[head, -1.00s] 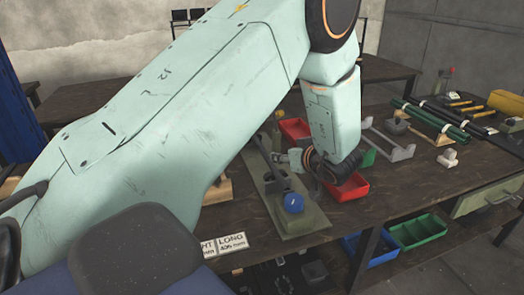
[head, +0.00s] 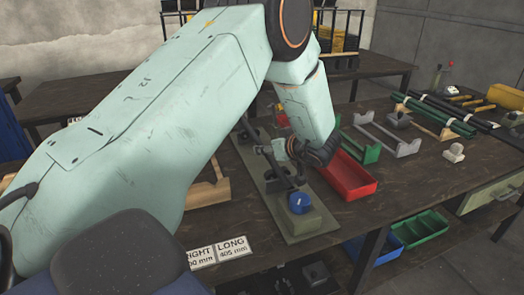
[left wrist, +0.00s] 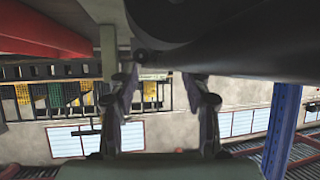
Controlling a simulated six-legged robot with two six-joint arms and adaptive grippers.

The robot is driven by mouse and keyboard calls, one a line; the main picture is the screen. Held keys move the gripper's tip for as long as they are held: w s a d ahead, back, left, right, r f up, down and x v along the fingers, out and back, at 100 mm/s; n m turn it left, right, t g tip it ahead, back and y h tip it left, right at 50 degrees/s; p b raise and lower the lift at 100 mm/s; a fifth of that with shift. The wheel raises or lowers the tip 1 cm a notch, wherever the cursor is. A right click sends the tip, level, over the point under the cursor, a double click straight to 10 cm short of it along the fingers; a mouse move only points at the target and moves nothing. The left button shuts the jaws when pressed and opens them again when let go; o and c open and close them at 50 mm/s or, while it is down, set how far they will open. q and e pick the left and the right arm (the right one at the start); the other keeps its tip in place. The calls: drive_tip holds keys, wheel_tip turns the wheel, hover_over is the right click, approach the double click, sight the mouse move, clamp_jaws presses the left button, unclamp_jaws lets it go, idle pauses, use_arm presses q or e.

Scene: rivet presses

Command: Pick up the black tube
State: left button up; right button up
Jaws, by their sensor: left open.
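A black tube-like bar (head: 249,129) lies lengthwise over a grey-green fixture plate (head: 306,237), partly hidden by my left arm. I cannot tell whether it is a loose tube or part of the fixture. In the left wrist view a large dark cylinder (left wrist: 240,45) crosses the upper right, close beyond the fingers. My left gripper (head: 272,152) is low over the fixture, beside the bar; its two fingers also show spread in the left wrist view (left wrist: 165,85), with nothing seen between them. Other black tubes (head: 484,113) lie at the right of the table. My right gripper is not in view.
A blue knob (head: 299,202) sits at the fixture's near end. A red tray (head: 352,178) stands just right of it, with grey brackets (head: 396,146) and green tubes (head: 436,116) beyond. White label cards (head: 233,248) lie at the front edge. Bare tabletop (head: 425,183) shows right of the tray.

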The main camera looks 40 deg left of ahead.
use_arm(q)
drive_tip(key=shift+a, duration=0.15)
drive_tip(key=shift+a+f, duration=0.15)
drive_tip(key=shift+a, duration=0.15)
drive_tip(key=shift+x, duration=0.75)
drive_tip(key=shift+s+d+r, duration=0.1)
drive_tip(key=shift+d+r, duration=0.25)
drive_tip(key=shift+d, duration=0.25)
drive_tip(key=c, duration=0.4)
drive_tip(key=shift+c, duration=0.7)
drive_tip(key=shift+a+f, duration=0.25)
drive_tip(key=shift+a, duration=0.15)
drive_tip(key=shift+c, duration=1.4)
drive_tip(key=shift+d, duration=0.2)
clamp_jaws()
